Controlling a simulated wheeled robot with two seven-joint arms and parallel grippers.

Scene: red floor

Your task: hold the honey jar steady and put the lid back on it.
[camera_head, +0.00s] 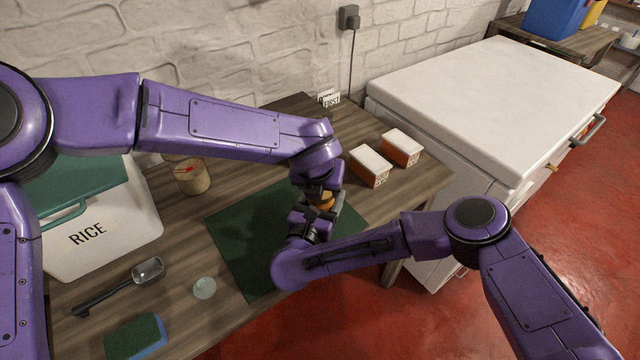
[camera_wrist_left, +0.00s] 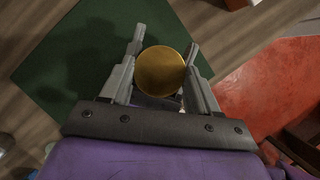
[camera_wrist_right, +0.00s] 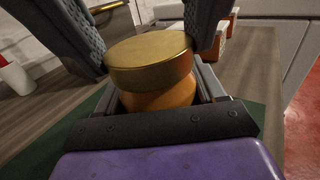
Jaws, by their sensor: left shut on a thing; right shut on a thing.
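The honey jar is amber; it shows in the head view (camera_head: 325,202) between my two grippers, over the dark green mat (camera_head: 240,245). In the right wrist view the jar (camera_wrist_right: 160,98) stands between the fingers of my right gripper (camera_wrist_right: 160,90), which is shut on it from the side. The round gold lid (camera_wrist_right: 150,58) is directly on top of the jar, with no clear gap; whether it is threaded on cannot be told. My left gripper (camera_wrist_left: 165,62) comes from above and is shut on the lid (camera_wrist_left: 161,71), one finger on each side.
A white RICE bin (camera_head: 110,225) with a green lid, a tan pot (camera_head: 191,177), a scoop (camera_head: 120,285), a small glass dish (camera_head: 204,288) and a green-blue sponge (camera_head: 136,338) stand left. Two orange-white boxes (camera_head: 370,167) (camera_head: 401,148) stand right, near a white chest (camera_head: 490,105).

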